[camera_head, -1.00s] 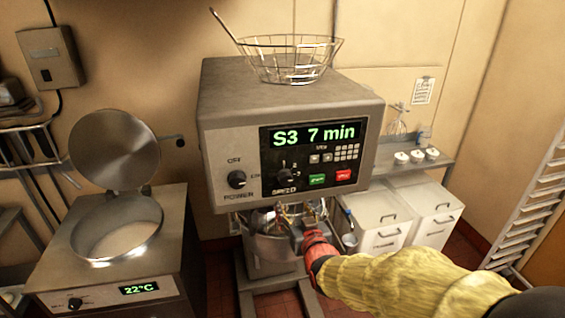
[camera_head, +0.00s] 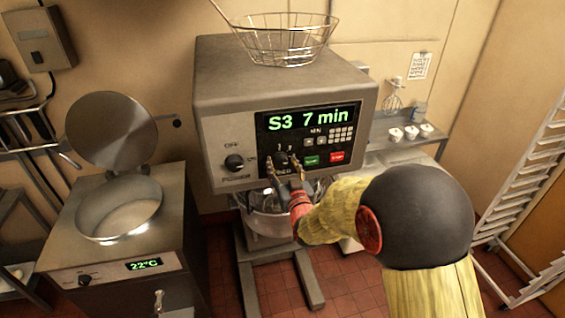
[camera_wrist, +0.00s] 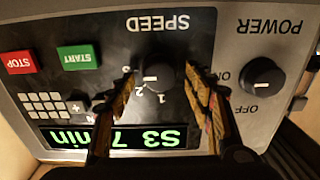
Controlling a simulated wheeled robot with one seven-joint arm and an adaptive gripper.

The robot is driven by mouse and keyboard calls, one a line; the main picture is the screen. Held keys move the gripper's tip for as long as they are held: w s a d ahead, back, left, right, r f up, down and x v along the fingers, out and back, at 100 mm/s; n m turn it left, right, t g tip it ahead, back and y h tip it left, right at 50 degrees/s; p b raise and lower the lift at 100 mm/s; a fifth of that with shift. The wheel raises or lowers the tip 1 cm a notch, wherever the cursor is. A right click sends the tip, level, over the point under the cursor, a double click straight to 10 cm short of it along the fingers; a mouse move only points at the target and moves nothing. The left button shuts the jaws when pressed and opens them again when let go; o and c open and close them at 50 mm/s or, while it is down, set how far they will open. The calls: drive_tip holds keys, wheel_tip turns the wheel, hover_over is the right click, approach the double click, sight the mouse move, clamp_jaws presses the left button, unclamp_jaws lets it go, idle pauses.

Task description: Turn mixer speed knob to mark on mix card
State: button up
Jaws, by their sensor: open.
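The mixer's speed knob (camera_head: 281,159) is a dark round dial on the black panel, below the display (camera_head: 308,118), which reads "S3 7 min". The wrist view shows the knob (camera_wrist: 151,76) upside down, with a white mark and numbers 1 and 2 legible beside it. My gripper (camera_head: 284,168) is open, with one finger on each side of the knob. In the wrist view the fingertips of my gripper (camera_wrist: 160,77) flank the knob; contact cannot be told. A printed sheet (camera_head: 419,66) hangs on the wall, its text too small to read.
The power knob (camera_head: 234,162) sits left of the speed knob. Green start (camera_head: 312,160) and red stop (camera_head: 337,156) buttons lie to its right. The mixer bowl (camera_head: 265,222) is below, a wire basket (camera_head: 288,40) on top. A lidded cooker (camera_head: 120,212) stands left.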

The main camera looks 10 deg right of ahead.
drive_tip(key=shift+w, duration=0.3)
drive_tip(key=shift+c, duration=0.3)
drive_tip(key=c, duration=1.1)
drive_tip(key=shift+b, duration=0.4)
drive_tip(key=n+b, duration=0.2)
drive_tip(key=b, duration=0.1)
drive_tip(key=shift+f, duration=0.25)
drive_tip(key=n+b, duration=0.2)
drive_tip(key=b, duration=0.2)
drive_tip(key=shift+a+b, duration=0.1)
drive_tip(key=shift+b, duration=0.2)
drive_tip(key=n+b, duration=0.4)
drive_tip(key=b, duration=0.2)
drive_tip(key=shift+r+n, duration=0.15)
drive_tip(key=shift+n, duration=0.25)
